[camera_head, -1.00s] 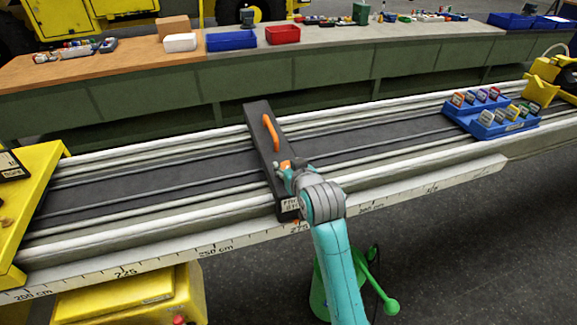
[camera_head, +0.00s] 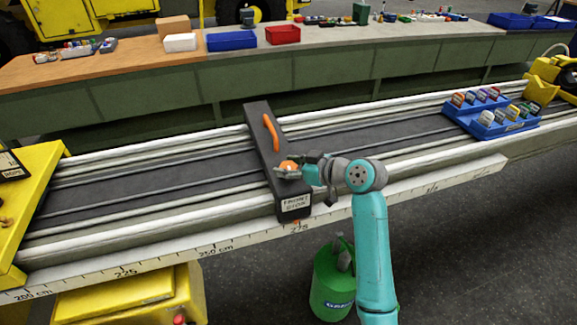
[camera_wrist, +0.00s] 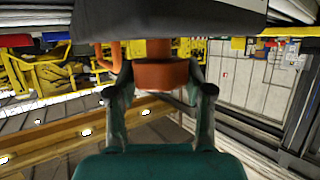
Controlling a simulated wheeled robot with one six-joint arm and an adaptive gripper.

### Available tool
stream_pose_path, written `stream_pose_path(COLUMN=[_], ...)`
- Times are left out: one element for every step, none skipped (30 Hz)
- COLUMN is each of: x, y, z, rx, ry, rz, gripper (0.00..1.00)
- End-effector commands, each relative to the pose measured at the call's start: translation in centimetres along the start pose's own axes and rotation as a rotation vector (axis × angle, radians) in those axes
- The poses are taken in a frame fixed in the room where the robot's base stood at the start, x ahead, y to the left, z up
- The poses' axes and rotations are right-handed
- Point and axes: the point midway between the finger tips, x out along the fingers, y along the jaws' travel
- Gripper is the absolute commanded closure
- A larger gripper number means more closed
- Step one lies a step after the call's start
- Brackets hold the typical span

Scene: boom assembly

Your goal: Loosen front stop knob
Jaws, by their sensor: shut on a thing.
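The front stop (camera_head: 262,135) is a dark block lying across the rails, with an orange handle (camera_head: 271,132) and a label (camera_head: 296,203) on its near end. The orange knob (camera_head: 289,165) sits on top of it, partly covered by my gripper (camera_head: 289,173). The orange handle (camera_wrist: 109,55) also shows at the left there.
A scale (camera_head: 165,262) runs along the bench's front edge. A blue tray (camera_head: 492,120) with several small coloured parts sits on the rails at the right. A yellow end piece (camera_head: 32,205) stands at the left. A green canister (camera_head: 333,284) stands below.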

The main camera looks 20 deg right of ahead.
Motion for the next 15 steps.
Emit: stream_pose_path(x=[0.01, 0.01, 0.02, 0.02, 0.02, 0.03, 0.03, 0.03, 0.03, 0.03, 0.03, 0.03, 0.03, 0.03, 0.03], y=[0.05, 0.06, 0.05, 0.04, 0.04, 0.04, 0.04, 0.04, 0.03, 0.03, 0.02, 0.02, 0.02, 0.01, 0.01], z=[0.05, 0.04, 0.03, 0.03, 0.04, 0.06, 0.07, 0.08, 0.08, 0.08, 0.09, 0.09, 0.09, 0.10, 0.10], rx=[-0.005, -0.008, -0.012, -0.014, -0.016, -0.019, -0.020, -0.021, -0.021, -0.022, -0.022, -0.022, -0.022, -0.022, -0.022], ry=[-0.001, -0.001, -0.001, -0.001, -0.001, -0.002, -0.002, -0.003, -0.003, -0.002, -0.002, -0.002, -0.002, -0.003, -0.003], rz=[-0.015, -0.022, -0.031, -0.037, -0.041, -0.046, -0.049, -0.051, -0.053, -0.054, -0.055, -0.055, -0.055, -0.055, -0.055], gripper=[0.83, 0.83, 0.83, 0.83, 0.83, 0.83, 0.83, 0.83, 0.83, 0.83, 0.83, 0.83, 0.83, 0.83, 0.83])
